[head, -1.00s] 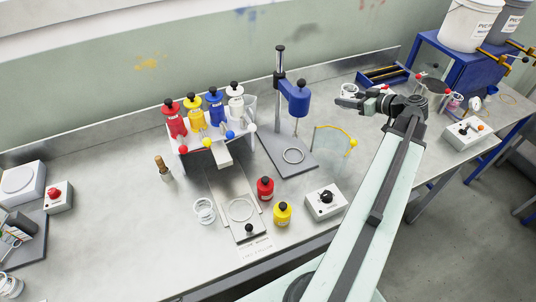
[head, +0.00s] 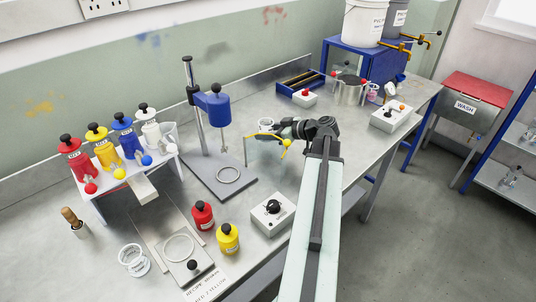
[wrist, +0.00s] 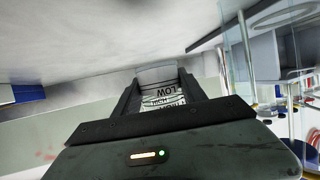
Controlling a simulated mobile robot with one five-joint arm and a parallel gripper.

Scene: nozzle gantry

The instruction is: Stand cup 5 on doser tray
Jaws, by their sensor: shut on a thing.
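My gripper (head: 264,131) is shut on a clear cup (wrist: 160,88), seen between the jaws in the wrist view with LOW and HIGH marks on it. In the head view the cup (head: 265,123) shows as a pale rim just beyond the jaws, behind the curved clear shield. I cannot read a number on it. A flat metal plate with a ring (head: 190,270), apparently the doser tray, lies at the front left below the bottle rack, well left of my gripper. Its ring looks empty.
A knob box (head: 272,214) is near the front edge.

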